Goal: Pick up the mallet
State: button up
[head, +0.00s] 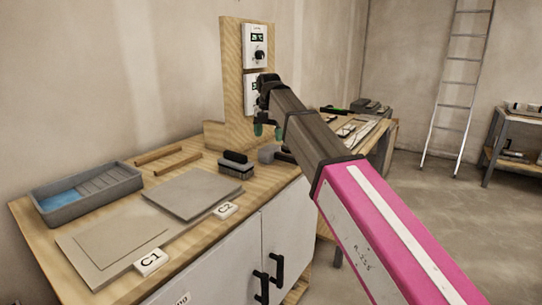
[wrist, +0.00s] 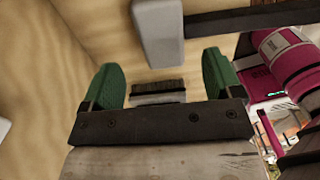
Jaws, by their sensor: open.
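The mallet (head: 268,153) lies on the wooden bench, its grey head showing just below my gripper in the head view; much of the rest is hidden behind my arm. In the wrist view the mallet's grey block head (wrist: 158,32) is at the top centre, with a dark handle running right. My gripper (head: 267,131) has green fingertips pointing down and is above the bench. In the wrist view my gripper (wrist: 163,78) is open, its fingers wide apart with nothing held. The mallet head appears beyond the fingertips, not between them.
A dark brush (head: 236,165) lies left of the mallet. Grey tiles (head: 190,192), labels C1 (head: 151,262) and C2 (head: 226,210), and a tray (head: 88,194) with blue content occupy the bench's left. An upright wooden panel (head: 236,85) with devices stands behind my gripper.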

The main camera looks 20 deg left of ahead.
aim_at(269, 147)
jog(key=shift+d+f, duration=0.1)
jog(key=shift+f, duration=2.15)
jog(key=c, duration=1.4)
